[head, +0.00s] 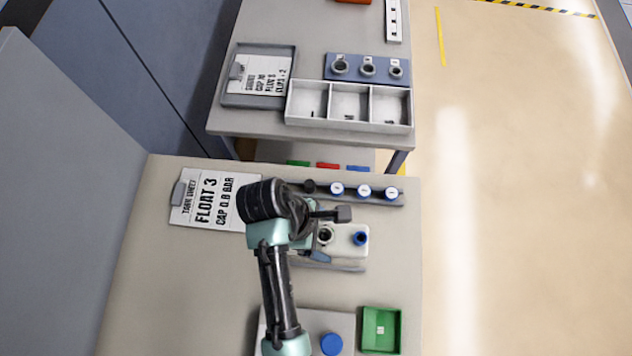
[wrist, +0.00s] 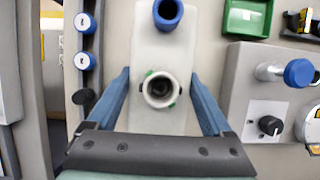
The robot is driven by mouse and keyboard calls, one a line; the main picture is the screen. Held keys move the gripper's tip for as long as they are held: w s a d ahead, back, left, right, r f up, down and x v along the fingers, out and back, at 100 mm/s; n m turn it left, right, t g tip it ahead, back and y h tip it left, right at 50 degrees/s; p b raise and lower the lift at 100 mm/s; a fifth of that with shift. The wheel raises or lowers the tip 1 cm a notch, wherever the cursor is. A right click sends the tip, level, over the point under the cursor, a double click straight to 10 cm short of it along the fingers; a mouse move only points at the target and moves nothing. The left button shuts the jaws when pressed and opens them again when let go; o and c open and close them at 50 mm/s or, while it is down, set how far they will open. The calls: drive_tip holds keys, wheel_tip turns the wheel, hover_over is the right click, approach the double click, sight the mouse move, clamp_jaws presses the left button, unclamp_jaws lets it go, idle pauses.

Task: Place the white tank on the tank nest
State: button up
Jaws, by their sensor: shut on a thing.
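The white tank (head: 352,238) is upright over the near table, right of my arm. It has an open round neck (wrist: 160,89) and a blue-rimmed port (wrist: 168,12) on top. My gripper (wrist: 160,82) is shut on the tank, with one blue finger on each side of it near the open neck. One finger also shows against the tank in the head view (head: 320,256). A grey edge shows below the tank in the head view. I cannot tell whether this is the tank nest, or whether the tank touches what is below it.
A dark rack (head: 378,198) with several caps lies behind the tank. A sheet reading "FLOAT 3" (head: 212,200) lies left. A green bin (head: 382,311) and a grey unit with a blue knob (head: 331,344) stand nearer. A second table behind holds a three-part white tray (head: 349,123).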

wheel_tip(320, 180, down, 3)
drive_tip(key=shift+s+d+r, duration=0.15)
drive_tip(key=shift+r, duration=0.05)
drive_tip(key=shift+f, duration=2.35)
drive_tip(key=shift+f, duration=0.1)
